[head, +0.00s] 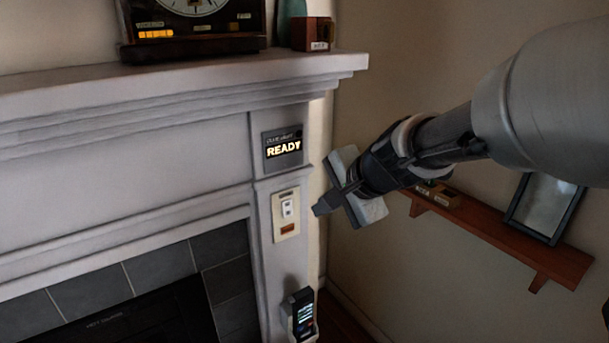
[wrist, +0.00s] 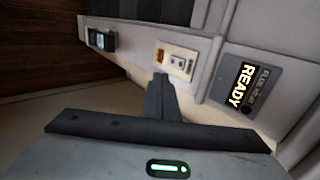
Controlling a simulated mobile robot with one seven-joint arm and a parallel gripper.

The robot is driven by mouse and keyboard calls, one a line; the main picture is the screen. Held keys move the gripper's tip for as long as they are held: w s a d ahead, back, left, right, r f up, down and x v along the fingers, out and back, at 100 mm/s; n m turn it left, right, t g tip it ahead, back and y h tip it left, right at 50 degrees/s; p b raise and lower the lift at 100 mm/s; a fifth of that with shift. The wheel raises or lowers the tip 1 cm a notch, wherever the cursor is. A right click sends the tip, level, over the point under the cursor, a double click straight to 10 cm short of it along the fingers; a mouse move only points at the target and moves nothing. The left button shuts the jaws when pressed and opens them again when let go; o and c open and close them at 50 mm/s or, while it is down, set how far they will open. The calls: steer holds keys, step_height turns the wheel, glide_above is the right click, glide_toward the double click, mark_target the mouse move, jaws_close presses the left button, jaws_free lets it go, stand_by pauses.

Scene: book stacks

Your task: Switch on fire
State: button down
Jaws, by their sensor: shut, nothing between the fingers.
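A cream switch plate (head: 286,226) with a white switch (head: 287,208) and a small orange-brown label is on the fireplace's right pillar. The switch plate also shows in the wrist view (wrist: 176,63). Above it is a dark panel (head: 283,140) reading "READY", also in the wrist view (wrist: 241,92). My gripper (head: 317,210) is just right of the switch plate, its fingers shut and empty and pointing at the pillar. In the wrist view its fingertips (wrist: 160,78) appear just below the plate. Contact with the switch cannot be told.
The dark fireplace opening (head: 130,318) is at lower left. A handheld device (head: 303,312) hangs low on the pillar. The mantel (head: 190,80) above holds a clock (head: 192,28) and small box (head: 313,34). A wooden shelf (head: 500,240) with a frame (head: 541,207) is on the right wall.

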steer(key=b, duration=0.3)
glide_toward(289, 214)
step_height(289, 214, down, 4)
steer(key=shift+w+a+f, duration=0.15)
steer(key=shift+w+a, duration=0.4)
steer(key=shift+w, duration=0.25)
steer(key=shift+w+a+f, duration=0.2)
steer(key=shift+w+a, duration=0.35)
steer(key=shift+w, duration=0.2)
steer(key=shift+f, duration=0.1)
steer(key=shift+w+f+b, duration=0.1)
steer(key=shift+f+b, duration=0.25)
steer(key=shift+b, duration=0.85)
steer(key=shift+r+p, duration=0.4)
steer(key=shift+p, duration=0.05)
steer(key=shift+r, duration=0.15)
